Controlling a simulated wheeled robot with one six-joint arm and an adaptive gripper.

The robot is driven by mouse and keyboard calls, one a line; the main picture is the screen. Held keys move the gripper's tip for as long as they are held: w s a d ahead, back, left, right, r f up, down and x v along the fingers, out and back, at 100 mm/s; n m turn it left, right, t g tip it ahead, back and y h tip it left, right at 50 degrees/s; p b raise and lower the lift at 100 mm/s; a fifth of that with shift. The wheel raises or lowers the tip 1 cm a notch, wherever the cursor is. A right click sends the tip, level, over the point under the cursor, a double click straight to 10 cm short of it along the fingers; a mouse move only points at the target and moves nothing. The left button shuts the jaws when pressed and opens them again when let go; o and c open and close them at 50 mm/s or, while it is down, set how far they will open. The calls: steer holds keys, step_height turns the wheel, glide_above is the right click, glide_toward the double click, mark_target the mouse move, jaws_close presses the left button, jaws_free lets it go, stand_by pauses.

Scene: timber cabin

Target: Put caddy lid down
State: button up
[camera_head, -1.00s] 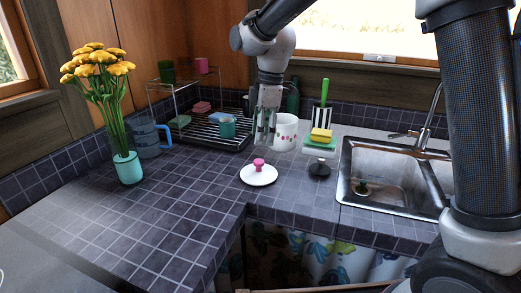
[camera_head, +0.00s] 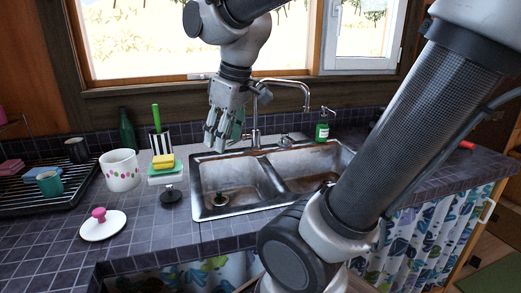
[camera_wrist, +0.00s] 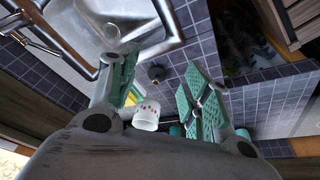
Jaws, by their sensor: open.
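The caddy lid (camera_head: 103,225) is a white disc with a pink knob. It lies flat on the tiled counter, knob up, near the front edge at the left of the head view. The white dotted caddy (camera_head: 120,171) stands upright just behind it, with its top open. It also shows between my fingers in the wrist view (camera_wrist: 146,118). My gripper (camera_head: 217,143) is open and empty, raised over the left part of the sink, well to the right of the lid and apart from it. I cannot make out the lid in the wrist view.
The sink (camera_head: 232,190) has two basins and a tall faucet (camera_head: 256,110). A dark stopper (camera_head: 170,195) and a yellow sponge (camera_head: 163,161) sit left of it. A dish rack (camera_head: 40,192) stands at far left, a green soap bottle (camera_head: 322,131) behind the sink.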

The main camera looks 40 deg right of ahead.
steer(key=s+d+f+m+t, duration=0.1)
steer(key=s+d+m, duration=0.3)
steer(key=s, duration=0.4)
steer(key=shift+d+f+m+h, duration=0.35)
steer(key=shift+f+m+h, duration=0.05)
steer(key=shift+f, duration=0.45)
